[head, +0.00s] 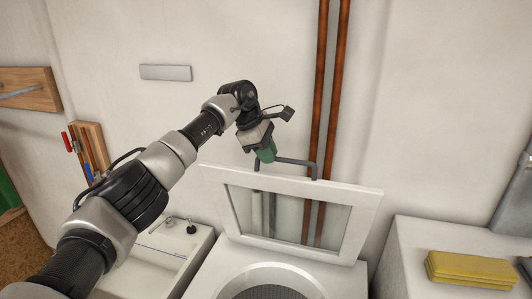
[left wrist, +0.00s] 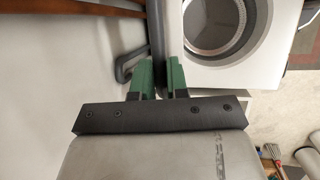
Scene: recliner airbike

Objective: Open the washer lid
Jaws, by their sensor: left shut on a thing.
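The washer lid (head: 368,215) is a white frame with a glass window. It stands raised, close to upright, at the back of the white washer (head: 215,276), with the round drum opening uncovered below it. A grey handle (head: 296,161) sticks up from its top edge. My left gripper (head: 265,153), with green fingers, is at the left part of this handle. The drum (left wrist: 213,22) shows at the top right. My right gripper is not in view.
Copper pipes (head: 333,60) run down the wall close behind the lid. A white sink (head: 165,245) stands left of the washer. A white surface (head: 425,240) with yellow cloths or sponges (head: 470,269) is on the right. A grey plate (head: 165,73) is on the wall.

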